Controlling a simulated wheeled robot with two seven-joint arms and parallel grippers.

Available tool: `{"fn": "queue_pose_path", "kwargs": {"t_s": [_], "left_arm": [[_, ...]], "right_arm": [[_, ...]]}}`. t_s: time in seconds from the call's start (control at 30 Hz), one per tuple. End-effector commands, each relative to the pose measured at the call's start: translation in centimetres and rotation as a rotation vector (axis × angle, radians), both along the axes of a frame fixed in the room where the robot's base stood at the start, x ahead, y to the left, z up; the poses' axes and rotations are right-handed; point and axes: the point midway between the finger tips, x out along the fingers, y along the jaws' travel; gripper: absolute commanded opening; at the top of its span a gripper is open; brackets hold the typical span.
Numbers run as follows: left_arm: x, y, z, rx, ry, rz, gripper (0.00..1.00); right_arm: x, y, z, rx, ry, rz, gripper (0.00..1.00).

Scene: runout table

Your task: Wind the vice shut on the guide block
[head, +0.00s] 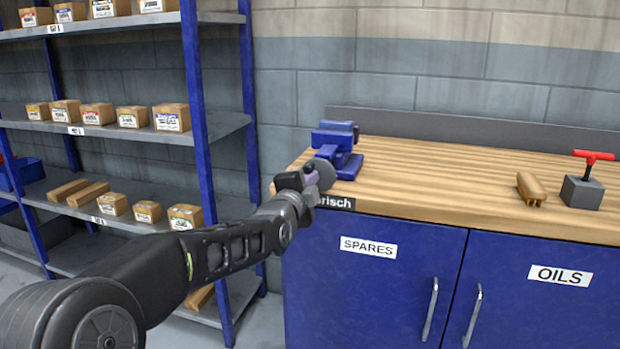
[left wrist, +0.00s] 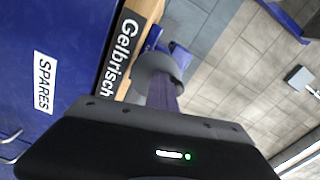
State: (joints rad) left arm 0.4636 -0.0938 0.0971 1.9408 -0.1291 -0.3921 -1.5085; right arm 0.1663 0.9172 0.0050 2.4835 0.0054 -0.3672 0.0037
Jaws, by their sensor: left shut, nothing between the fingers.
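The blue vice (head: 338,143) stands at the left end of the wooden bench top. A grey round disc (head: 324,173), seemingly the vice's handwheel, faces me at the bench's front edge and also shows in the left wrist view (left wrist: 158,68). My left gripper (head: 312,177) is at this disc, its fingers shut with nothing between them. In the left wrist view the fingers (left wrist: 162,96) point at the disc; I cannot tell whether they touch it. No guide block can be made out between the jaws, and their gap is unclear. My right gripper is out of view.
A grey block with a red T-handle (head: 584,184) and a wooden brush (head: 531,188) stand on the right of the bench top (head: 440,180). The bench middle is clear. Blue cabinet doors (head: 375,280) are below. A shelf rack (head: 200,130) with boxes stands left.

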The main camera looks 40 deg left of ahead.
Motion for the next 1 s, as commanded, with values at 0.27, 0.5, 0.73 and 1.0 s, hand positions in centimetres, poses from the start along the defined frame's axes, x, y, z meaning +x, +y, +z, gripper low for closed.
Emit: {"fn": "queue_pose_path", "kwargs": {"t_s": [0.27,0.5,0.73,1.0], "left_arm": [[0.01,-0.02,0.12,0.132,0.045,0.001,0.00],[0.02,-0.05,0.25,0.174,0.060,0.001,0.00],[0.11,-0.31,0.47,0.395,0.135,-0.001,0.00],[0.13,-0.38,0.45,0.417,0.141,-0.001,0.00]], "right_arm": [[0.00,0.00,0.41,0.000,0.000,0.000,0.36],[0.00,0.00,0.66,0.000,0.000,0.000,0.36],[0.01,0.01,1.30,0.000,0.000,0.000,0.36],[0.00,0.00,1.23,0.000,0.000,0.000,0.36]]}}
